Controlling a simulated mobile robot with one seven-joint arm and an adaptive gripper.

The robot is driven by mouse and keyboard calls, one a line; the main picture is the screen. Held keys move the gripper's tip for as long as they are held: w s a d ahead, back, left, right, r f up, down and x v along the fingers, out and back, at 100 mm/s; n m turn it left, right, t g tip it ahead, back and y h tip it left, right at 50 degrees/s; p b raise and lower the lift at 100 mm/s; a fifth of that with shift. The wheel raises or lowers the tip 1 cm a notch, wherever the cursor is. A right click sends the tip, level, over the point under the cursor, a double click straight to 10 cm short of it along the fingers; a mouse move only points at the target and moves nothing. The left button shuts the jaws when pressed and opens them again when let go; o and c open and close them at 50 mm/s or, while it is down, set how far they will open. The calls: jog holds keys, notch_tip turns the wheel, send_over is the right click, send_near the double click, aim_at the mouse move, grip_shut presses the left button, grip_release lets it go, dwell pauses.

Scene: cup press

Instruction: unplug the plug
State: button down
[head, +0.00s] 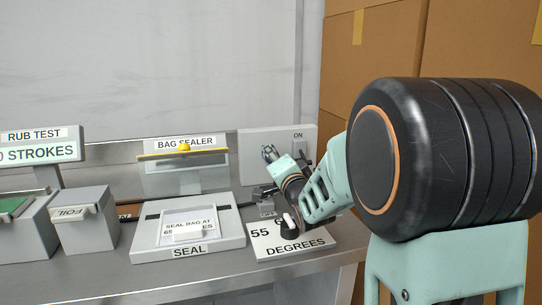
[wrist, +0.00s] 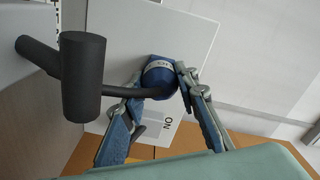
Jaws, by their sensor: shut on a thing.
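The plug (wrist: 158,75) is blue with a pale lettered band, and a black cable (wrist: 122,92) leaves it to the left. In the wrist view my gripper (wrist: 162,78) has one finger on either side of the plug and is shut on it. The plug lies against or just in front of the pale wall panel (wrist: 115,35), which has an ON label; I cannot tell whether it is seated. In the head view my gripper (head: 270,154) is at the panel (head: 253,143), and its fingers and wrist hide the plug.
A black T-shaped piece (wrist: 83,78) stands close left of the plug. The bag sealer (head: 188,238) is to the left. Cardboard boxes (head: 375,50) are stacked on the right.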

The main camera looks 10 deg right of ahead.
jog(key=shift+s+d, duration=0.1)
jog(key=shift+s, duration=0.6)
jog(key=shift+s+b, duration=0.45)
jog(key=shift+s, duration=0.65)
jog(key=shift+s+d, duration=0.1)
jog(key=shift+s, duration=0.05)
